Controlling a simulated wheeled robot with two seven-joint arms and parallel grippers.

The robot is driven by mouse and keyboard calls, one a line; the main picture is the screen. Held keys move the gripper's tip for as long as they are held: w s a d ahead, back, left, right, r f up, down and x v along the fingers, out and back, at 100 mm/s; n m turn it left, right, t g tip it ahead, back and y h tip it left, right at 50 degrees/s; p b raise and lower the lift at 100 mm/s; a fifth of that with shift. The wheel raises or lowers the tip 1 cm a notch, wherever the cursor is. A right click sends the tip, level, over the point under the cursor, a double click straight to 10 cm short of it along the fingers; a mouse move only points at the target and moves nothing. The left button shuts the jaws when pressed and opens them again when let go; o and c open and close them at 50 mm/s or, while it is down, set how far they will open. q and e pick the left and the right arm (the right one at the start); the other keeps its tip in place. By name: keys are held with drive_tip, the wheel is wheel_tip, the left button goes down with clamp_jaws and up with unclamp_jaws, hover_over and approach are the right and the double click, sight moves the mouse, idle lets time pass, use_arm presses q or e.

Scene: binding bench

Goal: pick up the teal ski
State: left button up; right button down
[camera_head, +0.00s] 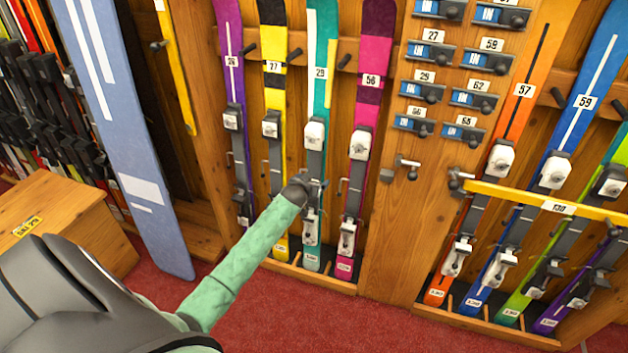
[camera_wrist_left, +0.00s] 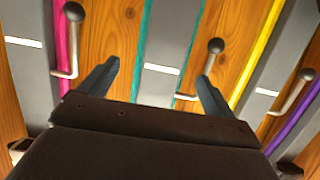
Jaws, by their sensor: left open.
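The teal ski (camera_head: 321,100), tagged 29, stands upright in the wooden wall rack between a yellow ski (camera_head: 272,94) tagged 77 and a magenta ski (camera_head: 373,60) tagged 56. Its white and grey binding is mounted on its front. My right gripper is not in view.
Hooked pegs (camera_wrist_left: 214,48) stick out between the skis near the fingers. A yellow bar (camera_head: 520,200) marked 130 crosses the skis at the right. A large blue board (camera_head: 130,130) leans at the left, beside a wooden box (camera_head: 70,225). Red carpet lies in front.

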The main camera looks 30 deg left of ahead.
sight(315, 178)
use_arm(q)
drive_tip(key=x, duration=0.3)
drive_tip(key=shift+w+a+f, duration=0.15)
drive_tip(key=shift+f, duration=0.2)
drive_tip(key=shift+w+a+f, duration=0.1)
drive_tip(key=shift+w+f, duration=0.1)
drive_tip(key=shift+w, duration=0.25)
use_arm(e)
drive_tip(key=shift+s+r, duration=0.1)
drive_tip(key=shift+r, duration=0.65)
use_arm(q)
drive_tip(key=shift+c, duration=0.2)
drive_tip(key=c, duration=1.8)
drive_tip(key=shift+r, duration=0.1)
clamp_jaws()
drive_tip(key=shift+r, duration=0.1)
